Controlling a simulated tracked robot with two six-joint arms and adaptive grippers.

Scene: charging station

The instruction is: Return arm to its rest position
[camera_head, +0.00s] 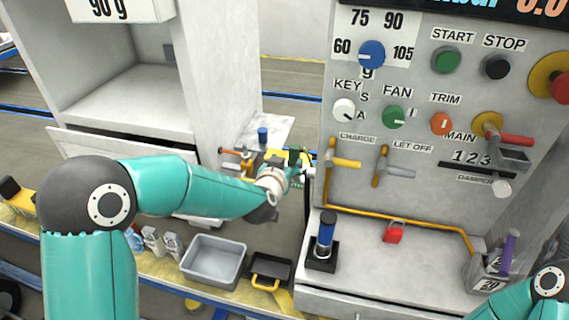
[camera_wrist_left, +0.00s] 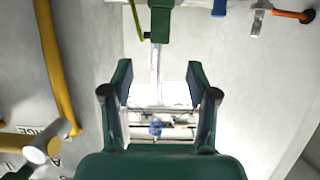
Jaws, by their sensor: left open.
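My left arm reaches across from the left. Its dark green gripper (camera_head: 297,162) is at the left edge of the control panel (camera_head: 420,215), left of the yellow-handled CHARGE valve (camera_head: 345,162). In the left wrist view the gripper's two fingers (camera_wrist_left: 160,85) stand apart with nothing held between them. Beyond them are a pale surface and a small blue item (camera_wrist_left: 156,128). A green block (camera_wrist_left: 160,24) on a pale rod shows past the fingertips. Part of my right arm is at the lower right corner; its gripper is out of view.
The LET OFF valve (camera_head: 381,165) projects from the panel. A blue cylinder in a black holder (camera_head: 322,252), a red padlock (camera_head: 394,232) and a bin with a purple-handled tool (camera_head: 491,270) are on the ledge. A grey tray (camera_head: 213,283) and black tray (camera_head: 270,283) lie below my arm.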

